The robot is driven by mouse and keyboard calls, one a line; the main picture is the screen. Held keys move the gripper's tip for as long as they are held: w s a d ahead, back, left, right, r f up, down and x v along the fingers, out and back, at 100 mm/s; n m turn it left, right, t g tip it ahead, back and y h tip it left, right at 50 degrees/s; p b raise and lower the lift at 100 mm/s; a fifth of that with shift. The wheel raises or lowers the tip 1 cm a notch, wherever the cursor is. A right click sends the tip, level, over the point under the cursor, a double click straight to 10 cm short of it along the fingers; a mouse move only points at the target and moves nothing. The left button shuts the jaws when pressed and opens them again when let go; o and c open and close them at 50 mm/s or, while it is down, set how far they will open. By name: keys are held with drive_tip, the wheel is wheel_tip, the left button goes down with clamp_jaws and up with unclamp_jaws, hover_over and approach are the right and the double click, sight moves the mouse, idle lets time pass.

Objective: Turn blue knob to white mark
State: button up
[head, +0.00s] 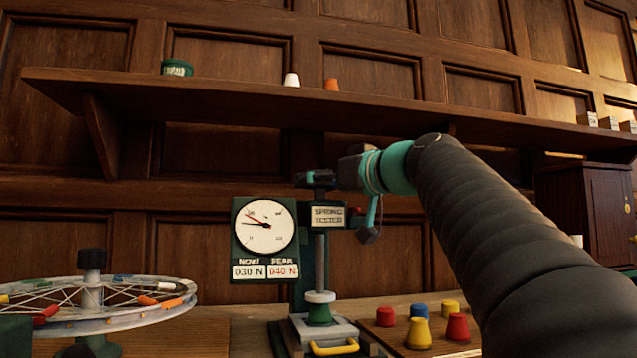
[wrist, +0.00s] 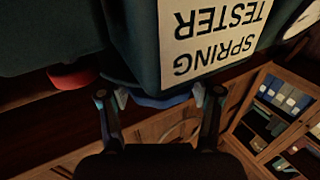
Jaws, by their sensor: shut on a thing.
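The spring tester (head: 328,216) stands on the bench, a dark green device with a white name plate, which fills the upper part of the wrist view (wrist: 212,40). The blue knob (wrist: 162,101) shows as a blue rim at the tester's edge in the wrist view, between my two fingertips. My gripper (wrist: 160,97) is shut on it, one finger on each side. In the head view my gripper (head: 318,180) is at the top of the tester, and the knob is hidden there. I cannot make out a white mark in either view.
The tester's dial (head: 266,226) has readouts of 030 N and 040 N. A red part (wrist: 72,77) sits near the left finger in the wrist view. A spoked wheel (head: 100,305) lies left. Coloured pegs (head: 419,333) stand right, under my arm. A shelf (head: 230,88) runs behind.

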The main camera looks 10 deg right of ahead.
drive_tip(key=shift+d+y, duration=0.1)
drive_tip(key=shift+y, duration=0.2)
drive_tip(key=n+g+y, duration=0.2)
drive_tip(key=n+y, duration=0.1)
drive_tip(key=shift+w+g+p, duration=0.15)
drive_tip(key=shift+g+p, duration=0.15)
drive_tip(key=n+g+y+p, duration=0.2)
drive_tip(key=g+y, duration=0.1)
drive_tip(key=shift+r+n, duration=0.2)
drive_tip(key=shift+n, duration=0.2)
drive_tip(key=n+g+y+p, duration=0.1)
drive_tip(key=g+p, duration=0.1)
drive_tip(key=n+g+y+p, duration=0.1)
drive_tip(key=n+g+p, duration=0.1)
drive_tip(key=g, duration=0.1)
drive_tip(key=shift+n+g, duration=0.3)
drive_tip(key=shift+f+n+g+y+p, duration=0.15)
drive_tip(key=shift+n+g+y+p, duration=0.25)
drive_tip(key=shift+n+g+p, duration=0.45)
drive_tip(key=shift+g, duration=0.35)
drive_tip(key=o, duration=1.1)
drive_tip(key=shift+o, duration=0.2)
